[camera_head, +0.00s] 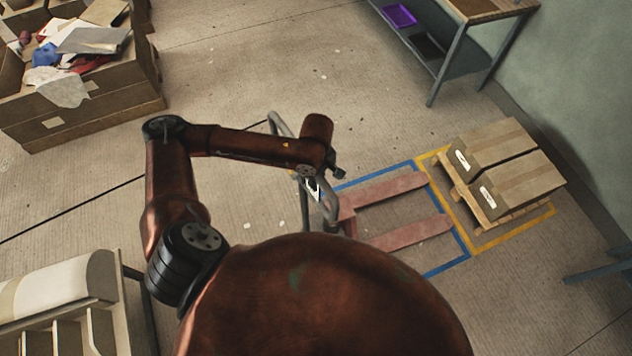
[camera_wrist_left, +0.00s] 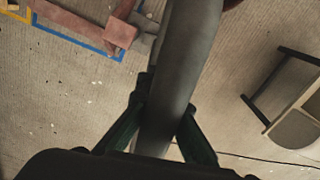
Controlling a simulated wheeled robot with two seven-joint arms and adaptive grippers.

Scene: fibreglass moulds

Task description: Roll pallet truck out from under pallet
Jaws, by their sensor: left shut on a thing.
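The pallet truck's two faded red forks (camera_head: 400,233) lie on the floor inside a blue outline. Their tips end short of the wooden pallet (camera_head: 480,207), with a small gap of floor between. The pallet carries two brown boxes (camera_head: 517,180) and sits inside a yellow outline. The truck's grey looped handle (camera_head: 280,126) rises at the near end of the forks, partly behind my arm. In the left wrist view my left gripper (camera_wrist_left: 162,128) is shut around the grey handle bar (camera_wrist_left: 182,75); a red fork (camera_wrist_left: 75,22) shows beyond. My right gripper is out of view.
A large open carton (camera_head: 90,110) of scraps stands at upper left. A shelf unit (camera_head: 60,300) with a white roll is at lower left. A metal-legged workbench (camera_head: 455,60) stands along the right wall. Floor between carton and handle is clear.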

